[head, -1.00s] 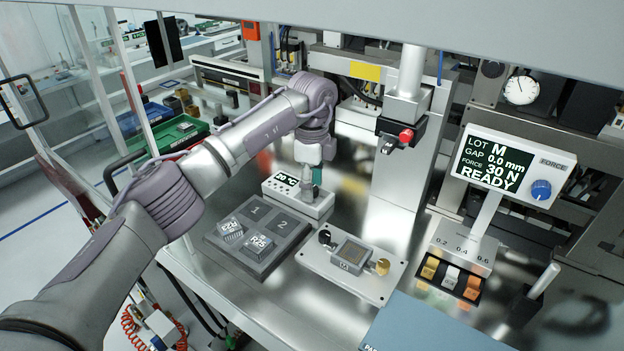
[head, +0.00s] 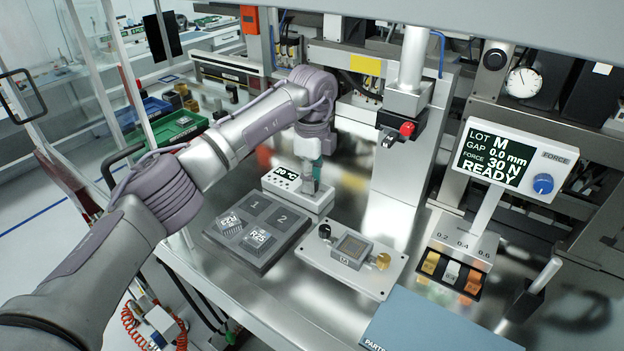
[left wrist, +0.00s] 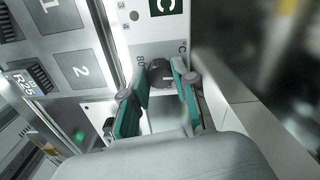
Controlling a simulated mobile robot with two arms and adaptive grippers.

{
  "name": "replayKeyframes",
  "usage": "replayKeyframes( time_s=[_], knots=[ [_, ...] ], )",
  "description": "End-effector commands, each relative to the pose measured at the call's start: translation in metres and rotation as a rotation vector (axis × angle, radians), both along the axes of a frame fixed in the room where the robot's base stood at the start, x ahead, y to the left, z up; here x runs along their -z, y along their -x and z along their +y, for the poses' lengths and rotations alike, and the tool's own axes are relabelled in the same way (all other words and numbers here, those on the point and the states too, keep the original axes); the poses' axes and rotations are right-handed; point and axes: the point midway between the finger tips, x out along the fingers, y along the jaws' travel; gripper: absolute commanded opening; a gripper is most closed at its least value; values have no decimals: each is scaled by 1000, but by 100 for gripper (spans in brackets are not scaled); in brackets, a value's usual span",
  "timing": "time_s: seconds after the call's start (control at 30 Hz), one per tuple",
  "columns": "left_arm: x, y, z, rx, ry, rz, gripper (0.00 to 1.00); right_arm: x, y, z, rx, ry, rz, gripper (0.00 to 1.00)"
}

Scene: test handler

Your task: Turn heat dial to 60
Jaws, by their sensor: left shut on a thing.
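The heat unit is a white box (head: 284,198) on the steel deck, with a small display (head: 286,174) reading 20 °C. It also shows in the left wrist view (left wrist: 150,40). My left gripper (head: 311,185) is over the right part of the box. In the left wrist view its green-padded fingers (left wrist: 160,88) stand on either side of the dark round dial (left wrist: 161,75), shut on it. A light pointer mark shows on the dial, and "80" is printed beside it. The fingers hide part of the dial and its scale. My right gripper is not in view.
A grey tray (head: 236,247) with marked slots and two chips is left of the fixture plate (head: 378,283). The press column (head: 395,180) rises behind. A FORCE panel (head: 541,160) with a blue knob stands at right, above colored blocks (head: 450,274).

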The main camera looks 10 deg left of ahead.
Motion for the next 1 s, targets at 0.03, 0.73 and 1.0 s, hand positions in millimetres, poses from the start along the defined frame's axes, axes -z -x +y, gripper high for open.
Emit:
replayKeyframes(
  time_s=[0.03, 0.73, 1.0],
  knots=[
    [2, 0, 0, 26, -1, -1, 0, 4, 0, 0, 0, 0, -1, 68],
    [1, -1, 0, 655, 0, -3, 0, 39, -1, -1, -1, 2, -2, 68],
    [0, -1, 0, 911, 0, -2, 0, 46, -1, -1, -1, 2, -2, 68]
  ],
)
